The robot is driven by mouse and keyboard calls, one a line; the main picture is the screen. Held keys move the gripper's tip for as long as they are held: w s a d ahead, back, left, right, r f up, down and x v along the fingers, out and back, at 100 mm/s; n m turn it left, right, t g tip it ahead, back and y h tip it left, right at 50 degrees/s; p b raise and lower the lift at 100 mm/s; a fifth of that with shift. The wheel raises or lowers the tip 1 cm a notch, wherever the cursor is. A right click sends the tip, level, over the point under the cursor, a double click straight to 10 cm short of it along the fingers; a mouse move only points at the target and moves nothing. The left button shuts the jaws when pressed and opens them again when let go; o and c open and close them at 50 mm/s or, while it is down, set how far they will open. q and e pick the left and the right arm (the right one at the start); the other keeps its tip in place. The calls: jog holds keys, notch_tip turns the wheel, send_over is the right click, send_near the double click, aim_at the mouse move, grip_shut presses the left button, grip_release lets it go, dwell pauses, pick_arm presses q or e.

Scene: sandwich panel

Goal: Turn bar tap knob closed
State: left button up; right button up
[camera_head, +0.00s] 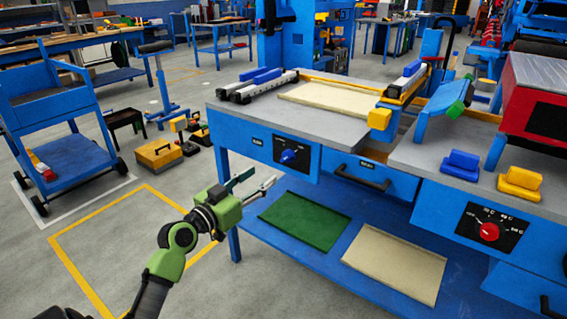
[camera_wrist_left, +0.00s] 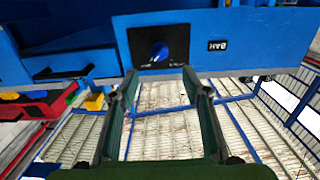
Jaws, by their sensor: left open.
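The blue bar tap knob (camera_head: 288,157) sits on a black plate (camera_head: 305,163) on the front of the blue bench, with a small label (camera_head: 257,141) to its left. My left gripper (camera_head: 264,178) is open and empty, in front of and below the knob, apart from it. In the left wrist view, which looks upside down, the knob (camera_wrist_left: 159,51) lies beyond the open fingertips (camera_wrist_left: 158,73), roughly centred between them. The label there reads BAR inverted. The knob's exact turn angle is too small to tell. My right gripper is not in view.
A drawer (camera_head: 372,178) with a dark handle is right of the knob. A red knob (camera_head: 489,231) is on another panel farther right. The lower shelf (camera_head: 325,262) holds green and beige sheets and juts out below. Open floor lies left of the bench.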

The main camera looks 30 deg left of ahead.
aim_at(284, 160)
pick_arm(q)
jog(key=w, duration=1)
jog(key=shift+w+d, duration=0.2)
jog(key=shift+w, duration=0.15)
jog(key=shift+w+f, duration=0.1)
jog(key=shift+w, duration=0.4)
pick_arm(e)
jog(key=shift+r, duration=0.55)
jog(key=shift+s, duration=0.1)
pick_arm(q)
jog(key=c, duration=1.1)
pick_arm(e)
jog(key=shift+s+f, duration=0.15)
